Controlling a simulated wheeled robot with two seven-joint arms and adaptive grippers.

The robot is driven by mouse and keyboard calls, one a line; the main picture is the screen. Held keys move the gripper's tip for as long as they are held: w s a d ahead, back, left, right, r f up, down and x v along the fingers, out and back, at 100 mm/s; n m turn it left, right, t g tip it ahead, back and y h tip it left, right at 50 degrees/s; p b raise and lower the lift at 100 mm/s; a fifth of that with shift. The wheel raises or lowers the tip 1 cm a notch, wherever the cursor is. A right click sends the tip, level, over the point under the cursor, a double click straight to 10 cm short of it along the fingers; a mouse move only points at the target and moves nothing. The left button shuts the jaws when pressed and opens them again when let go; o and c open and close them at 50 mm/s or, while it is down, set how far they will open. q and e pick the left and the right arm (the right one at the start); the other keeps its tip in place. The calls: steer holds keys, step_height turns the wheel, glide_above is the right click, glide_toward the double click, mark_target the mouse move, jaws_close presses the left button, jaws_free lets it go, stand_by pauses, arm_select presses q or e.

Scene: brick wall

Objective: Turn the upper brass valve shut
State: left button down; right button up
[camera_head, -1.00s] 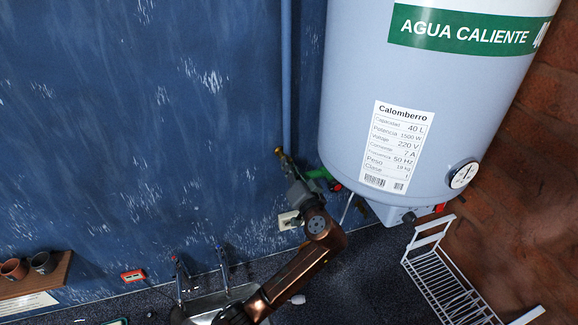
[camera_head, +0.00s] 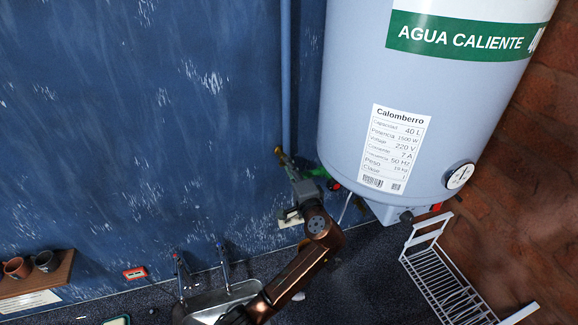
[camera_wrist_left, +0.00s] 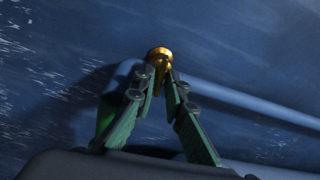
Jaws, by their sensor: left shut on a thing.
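The upper brass valve (camera_head: 280,153) sits on the blue pipe against the blue wall, left of the water heater. In the left wrist view its round brass end (camera_wrist_left: 159,53) shows just beyond the fingertips, with a brass part between them. My left gripper (camera_head: 287,163) reaches up to the valve from below; in the left wrist view its two green-padded fingers (camera_wrist_left: 164,80) close in on the brass part. The fingers hide part of the valve's handle. A green part (camera_head: 318,173) shows to the right, partly behind the gripper. My right gripper is not in view.
The white water heater (camera_head: 400,95) hangs close to the right of my arm. A wire rack (camera_head: 445,280) stands at the lower right. A sink with taps (camera_head: 222,270) lies below, and a shelf with small pots (camera_head: 35,275) is at left.

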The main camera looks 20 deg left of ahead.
arm_select(q)
steer(key=shift+d+m, duration=0.1)
steer(key=shift+m, duration=0.3)
steer(key=c, duration=2)
jaws_free()
steer(key=shift+d, duration=0.15)
steer(key=shift+c, duration=0.2)
steer(key=v, duration=1.2)
